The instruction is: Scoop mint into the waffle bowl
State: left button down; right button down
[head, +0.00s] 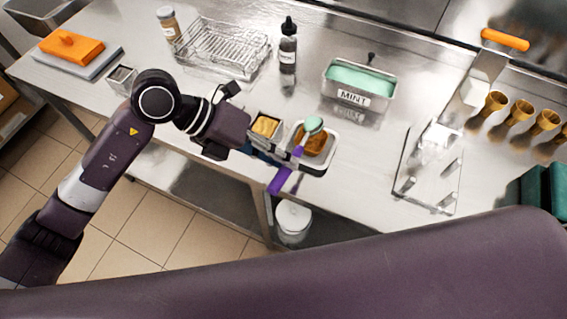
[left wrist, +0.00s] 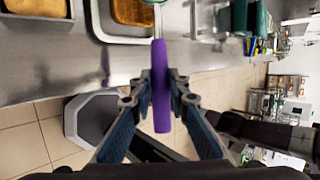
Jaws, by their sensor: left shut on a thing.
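My left gripper (head: 291,164) is shut on the purple handle of a scoop (head: 280,180). The handle (left wrist: 161,85) also shows between the fingers in the left wrist view. The scoop's head carries a pale green ball of mint (head: 314,124), above or at the brown waffle bowl (head: 313,146); I cannot tell whether they touch. The bowl sits in a small metal tray (head: 331,155) near the counter's front edge, and part of it (left wrist: 132,12) shows in the left wrist view. The tub labelled MINT (head: 352,97), full of pale green ice cream, stands behind. My right gripper is out of view.
A small container with yellow-tan contents (head: 265,126) stands left of the tray. A dark bottle (head: 288,50) and wire rack (head: 222,50) stand behind. A clear stand (head: 430,165) and several cones (head: 520,110) are at right. The counter between tub and stand is clear.

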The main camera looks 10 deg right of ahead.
pick_arm(q)
jog(key=g+h+b, duration=0.1)
jog(key=b, duration=0.2)
jog(key=f+h+b, duration=0.1)
jog(key=h+b, duration=0.1)
jog(key=b, duration=0.1)
jog(key=f+n+g+h+b, duration=0.1)
jog(key=h+b, duration=0.1)
jog(key=b, duration=0.1)
jog(key=shift+w+a+g, duration=0.3)
jog(key=shift+a, duration=0.1)
jog(key=shift+a+h+b, duration=0.1)
jog(key=shift+h+b, duration=0.6)
jog(key=shift+b, duration=0.3)
jog(key=shift+r, duration=0.1)
